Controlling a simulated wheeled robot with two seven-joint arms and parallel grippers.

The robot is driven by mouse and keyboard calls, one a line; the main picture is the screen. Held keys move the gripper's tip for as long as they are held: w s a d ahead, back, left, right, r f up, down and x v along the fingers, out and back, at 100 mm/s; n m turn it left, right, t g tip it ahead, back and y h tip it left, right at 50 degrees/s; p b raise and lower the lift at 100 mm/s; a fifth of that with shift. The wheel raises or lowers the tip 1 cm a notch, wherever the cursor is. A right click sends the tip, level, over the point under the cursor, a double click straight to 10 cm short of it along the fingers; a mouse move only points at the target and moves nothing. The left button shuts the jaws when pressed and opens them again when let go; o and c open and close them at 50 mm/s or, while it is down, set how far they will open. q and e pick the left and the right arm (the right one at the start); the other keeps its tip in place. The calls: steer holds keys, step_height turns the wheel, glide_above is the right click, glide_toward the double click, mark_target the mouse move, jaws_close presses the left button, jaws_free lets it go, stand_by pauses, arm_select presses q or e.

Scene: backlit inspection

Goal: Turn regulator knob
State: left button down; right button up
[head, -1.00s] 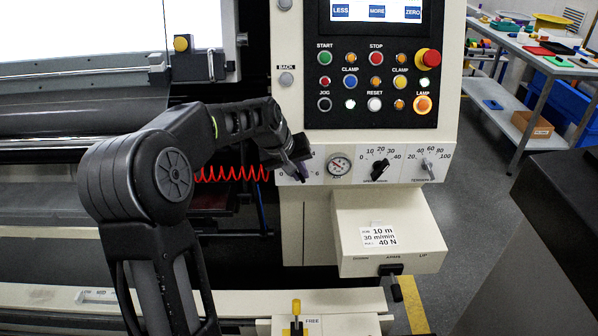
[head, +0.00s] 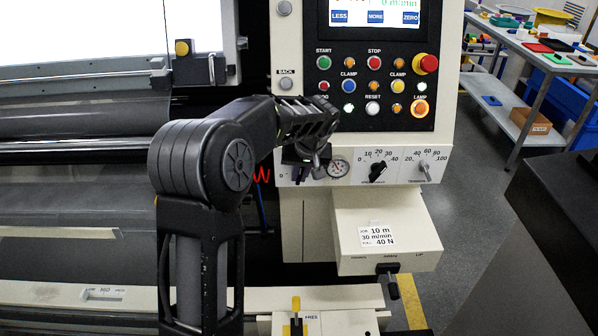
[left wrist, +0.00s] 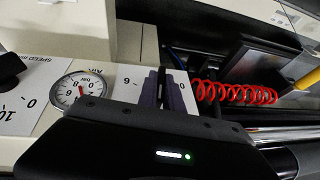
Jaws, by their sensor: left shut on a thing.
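The regulator knob sits on the white strip below the button panel, left of the round air gauge (head: 339,168). My left gripper (head: 306,168) covers it, so its pointer cannot be seen. My left gripper is shut on the knob. In the left wrist view the two purple-grey fingers (left wrist: 166,92) close together over the white scale plate (left wrist: 128,82), where a "6" shows beside them. The gauge (left wrist: 78,89) also shows there with a red needle. My right gripper is out of view.
Lit push buttons (head: 372,108) and a red emergency stop (head: 426,64) are above. A red coiled hose (left wrist: 235,94) hangs close beside the gripper.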

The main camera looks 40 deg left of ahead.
arm_select(q)
steer(key=shift+w+d+m+g+y+b, duration=0.15)
steer(key=shift+m+g+y+b, duration=0.2)
steer(key=shift+g+y, duration=0.6)
steer(key=shift+m+g+y, duration=0.25)
steer(key=shift+g+y, duration=0.4)
steer(key=shift+y, duration=0.8)
steer(key=shift+b, duration=0.3)
steer(key=c, duration=1.5)
jaws_free()
